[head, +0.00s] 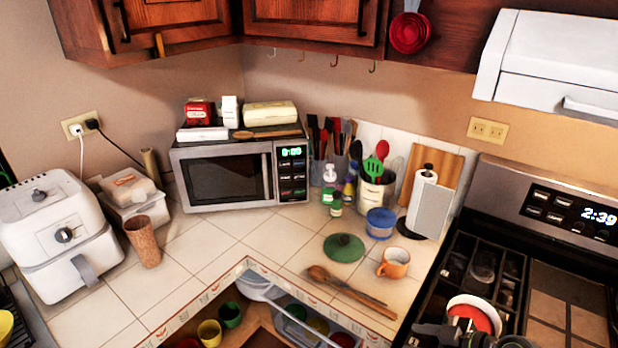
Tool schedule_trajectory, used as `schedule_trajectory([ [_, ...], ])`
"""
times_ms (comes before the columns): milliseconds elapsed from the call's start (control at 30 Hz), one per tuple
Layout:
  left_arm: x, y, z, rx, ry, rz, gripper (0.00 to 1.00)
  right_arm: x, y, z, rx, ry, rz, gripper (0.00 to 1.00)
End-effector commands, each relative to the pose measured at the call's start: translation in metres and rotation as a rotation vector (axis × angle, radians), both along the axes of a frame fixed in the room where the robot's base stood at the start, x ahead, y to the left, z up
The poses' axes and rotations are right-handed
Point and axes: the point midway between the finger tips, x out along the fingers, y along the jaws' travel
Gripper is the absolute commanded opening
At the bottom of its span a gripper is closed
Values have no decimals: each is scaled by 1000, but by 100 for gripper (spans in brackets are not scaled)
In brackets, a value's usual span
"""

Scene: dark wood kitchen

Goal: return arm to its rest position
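A dark part of my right arm with its gripper (468,336) shows at the bottom edge, at the right, in the head view. It is in front of a red and white round dish (475,314) on the stove and covers its lower part. The fingers are cut off or too dark to make out, so I cannot tell whether they are open or shut. My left gripper is not in view.
The stove (565,290) fills the lower right. An orange mug (394,263), wooden spoons (345,288) and a green lid (344,248) lie near the counter's front edge. A microwave (225,178) and an air fryer (55,235) stand further left. An open space below holds cups (209,332).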

Motion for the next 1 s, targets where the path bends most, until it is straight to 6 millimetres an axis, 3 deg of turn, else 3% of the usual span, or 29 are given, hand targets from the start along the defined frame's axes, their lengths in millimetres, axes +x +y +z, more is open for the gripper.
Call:
schedule_trajectory([
  [267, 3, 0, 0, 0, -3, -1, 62, 7, 18, 47, 147, -273, -36, 40],
  [467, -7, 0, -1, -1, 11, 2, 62, 11, 11, 105, 284, -566, -198, 40],
  [600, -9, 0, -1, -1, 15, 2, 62, 8, -17, 141, 342, -739, -416, 40],
  [733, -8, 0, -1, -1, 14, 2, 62, 0, -53, 157, 346, -816, -657, 40],
  [867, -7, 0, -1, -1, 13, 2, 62, -14, -91, 154, 302, -803, -910, 40],
  [1000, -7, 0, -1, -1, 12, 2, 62, -37, -126, 131, 212, -684, -1153, 40],
])
